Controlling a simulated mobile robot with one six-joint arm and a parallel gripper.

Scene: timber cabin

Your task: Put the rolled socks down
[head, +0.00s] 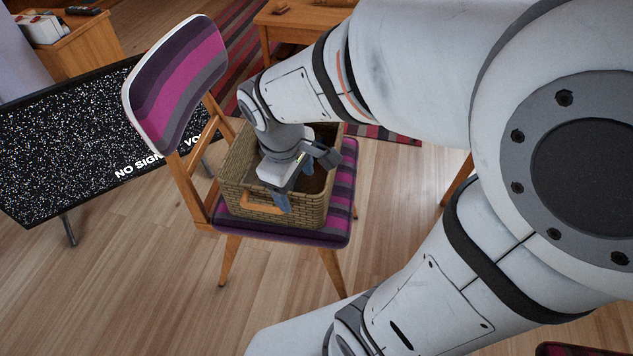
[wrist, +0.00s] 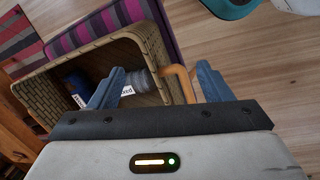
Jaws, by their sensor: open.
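A woven basket (head: 235,190) with a wooden handle (head: 262,203) stands on the striped chair seat (head: 335,215). My gripper (head: 305,182) is at the basket's front, its fingers pointing down. In the wrist view my gripper (wrist: 160,85) is open, with one finger over the basket's inside and the other outside it, the handle (wrist: 180,84) showing between them. A grey ribbed roll (wrist: 140,82), possibly the rolled socks, lies inside the basket (wrist: 42,98) beside the inner finger, partly hidden by it. I cannot tell whether they touch. In the head view my arm hides the basket's contents.
A dark blue item (wrist: 77,82) and a white label with lettering (wrist: 127,91) also show in the basket. The chair's backrest (head: 180,80) rises at the basket's left. A TV showing static (head: 70,140) stands further left. A wooden table (head: 300,20) is behind. Bare floor lies in front.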

